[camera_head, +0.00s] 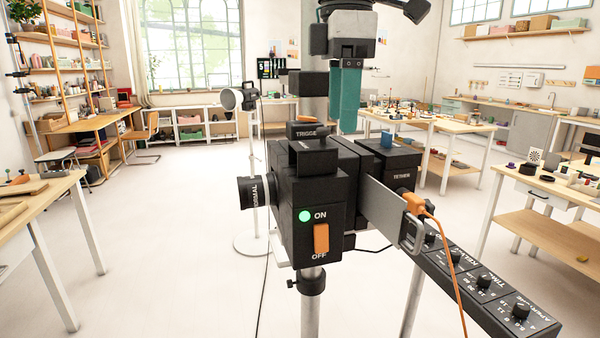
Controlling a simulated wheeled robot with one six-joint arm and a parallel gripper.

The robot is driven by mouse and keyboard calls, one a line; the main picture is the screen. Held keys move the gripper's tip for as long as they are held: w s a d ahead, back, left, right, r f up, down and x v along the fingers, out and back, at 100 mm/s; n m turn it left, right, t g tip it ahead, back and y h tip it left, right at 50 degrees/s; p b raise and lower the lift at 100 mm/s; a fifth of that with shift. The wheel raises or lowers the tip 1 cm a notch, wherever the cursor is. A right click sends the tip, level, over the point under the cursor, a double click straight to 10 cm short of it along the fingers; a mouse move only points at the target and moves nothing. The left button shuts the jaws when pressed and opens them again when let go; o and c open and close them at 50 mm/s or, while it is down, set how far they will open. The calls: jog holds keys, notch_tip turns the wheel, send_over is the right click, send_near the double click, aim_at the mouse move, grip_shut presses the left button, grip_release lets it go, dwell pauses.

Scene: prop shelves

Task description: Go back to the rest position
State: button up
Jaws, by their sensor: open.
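My gripper (348,130) hangs at the top centre with its teal fingers pointing down. It is open, and nothing shows between the fingers. Its tips are just above or behind the top of a black camera-like device (312,215) on a tripod; I cannot tell the exact gap. The device has a lit green lamp (305,216) marked ON, an orange switch (321,238) above the word OFF, and a top part marked TRIGGER (306,131).
A panel of black dials (483,285) juts out at lower right, with an orange plug (413,204) and cable beside it. A white lamp (238,99) stands behind. Tables stand left (35,205) and right (513,185). The floor (180,230) at left centre is clear.

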jog(key=s+d+f+m, duration=0.8)
jog(key=d+f+m, duration=0.1)
jog(key=f, duration=0.3)
jog(key=s+d+f+m+t, duration=0.1)
jog(key=s+d+f+m, duration=0.8)
jog(key=d+f, duration=0.3)
jog(key=shift+f, duration=0.6)
